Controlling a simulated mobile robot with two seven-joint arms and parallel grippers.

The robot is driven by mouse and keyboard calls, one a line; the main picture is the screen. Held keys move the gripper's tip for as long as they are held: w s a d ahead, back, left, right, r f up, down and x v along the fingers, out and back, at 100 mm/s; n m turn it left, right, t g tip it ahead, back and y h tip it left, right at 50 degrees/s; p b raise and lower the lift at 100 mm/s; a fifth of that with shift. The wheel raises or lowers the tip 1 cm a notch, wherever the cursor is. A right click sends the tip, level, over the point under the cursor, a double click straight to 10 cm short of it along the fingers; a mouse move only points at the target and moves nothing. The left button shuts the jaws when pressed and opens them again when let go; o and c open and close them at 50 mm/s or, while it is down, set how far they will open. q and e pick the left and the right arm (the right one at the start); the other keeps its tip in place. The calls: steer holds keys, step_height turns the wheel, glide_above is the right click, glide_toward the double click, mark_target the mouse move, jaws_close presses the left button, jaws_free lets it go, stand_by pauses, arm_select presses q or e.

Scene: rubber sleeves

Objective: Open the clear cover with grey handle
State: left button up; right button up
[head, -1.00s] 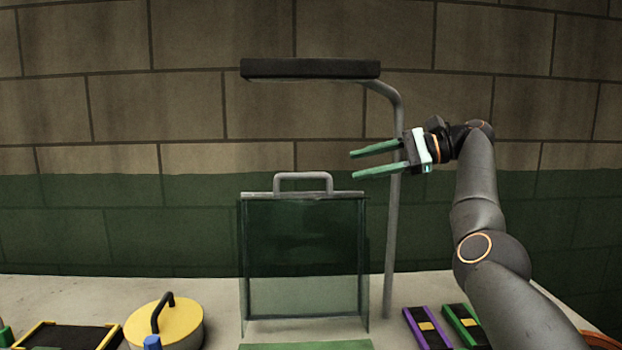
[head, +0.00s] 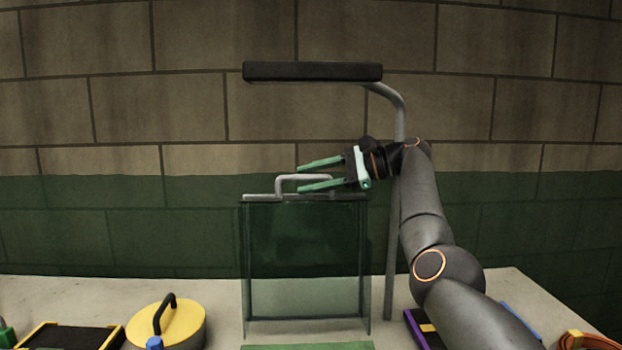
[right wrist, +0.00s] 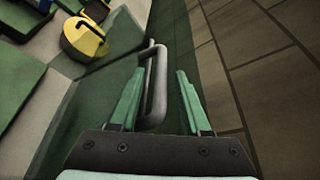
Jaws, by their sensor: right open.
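The clear cover (head: 305,240) is a greenish see-through panel standing upright in the middle of the head view. Its grey handle (head: 284,179) is a bent bar on the top edge. My right gripper (head: 300,177) is open at the handle, its green fingers pointing left, one above and one lower across the bar. In the right wrist view, the handle (right wrist: 157,88) lies between the open fingers of my right gripper (right wrist: 160,75), nearer the left finger. Contact cannot be told. The gripper hides part of the handle's right side. My left gripper is not in view.
A lamp with a black head (head: 312,71) hangs above the cover, its grey post (head: 391,260) close behind my right arm. A yellow round lid with a black handle (head: 180,325) and a black tray with yellow edges (head: 68,336) sit at the left on the pale table (head: 215,290).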

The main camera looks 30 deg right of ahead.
steer(key=shift+c, duration=0.3)
jaws_close()
stand_by(1.0)
